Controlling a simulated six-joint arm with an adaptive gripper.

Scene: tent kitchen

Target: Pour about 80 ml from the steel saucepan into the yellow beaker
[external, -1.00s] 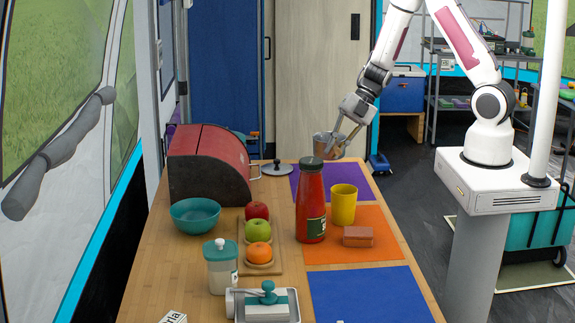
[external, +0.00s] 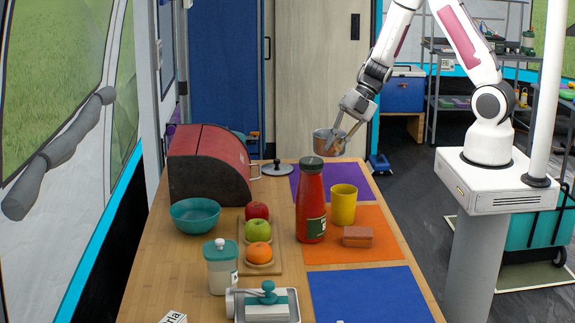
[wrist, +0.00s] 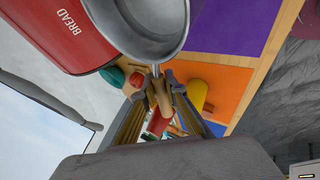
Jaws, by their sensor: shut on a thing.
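The steel saucepan (external: 326,143) is held in the air above the purple mat at the far end of the table. My gripper (external: 349,127) is shut on the saucepan's handle. In the wrist view the pan (wrist: 140,25) fills the top and its handle runs between my fingers (wrist: 157,92). The visible inside of the pan looks grey; I cannot tell how much it holds. The yellow beaker (external: 343,205) stands upright at the back edge of the orange mat, in front of and below the pan. It also shows in the wrist view (wrist: 197,95), apart from the pan.
A tall red bottle (external: 311,205) stands just left of the beaker, and a brown block (external: 358,237) lies in front of it. A pan lid (external: 276,169) and a red bread bin (external: 212,165) are at the back left.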

